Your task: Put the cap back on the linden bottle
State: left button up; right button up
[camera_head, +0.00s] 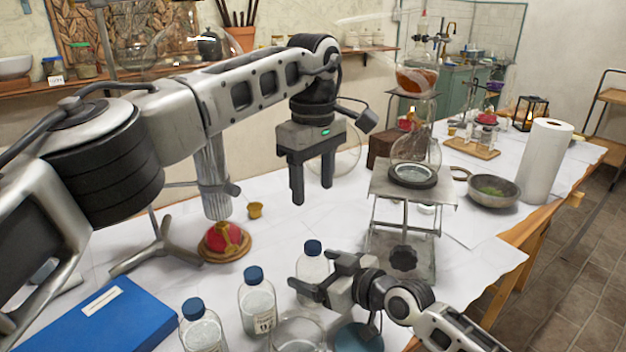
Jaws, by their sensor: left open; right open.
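Three clear bottles with blue caps stand at the front of the table: one at the front left (203,331), one in the middle (257,302), and one further back (311,265). Their labels are too small to read, so I cannot tell which is the linden bottle. I see no bare bottle neck and no clearly loose cap. My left gripper (313,186) points down, open and empty, above the table behind the bottles. My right gripper (316,276) is open at the back bottle; its fingers partly cover that bottle, and I cannot tell whether they touch it.
A blue box-like book (110,322) lies front left. A red object on a round wooden base (224,242) and a small brass cup (255,210) stand behind the bottles. A glass vessel (298,333) is at the front edge. A metal stand (412,190) with glassware rises right of my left gripper.

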jog(key=v, duration=1.6)
jog(key=shift+w+r, duration=0.1)
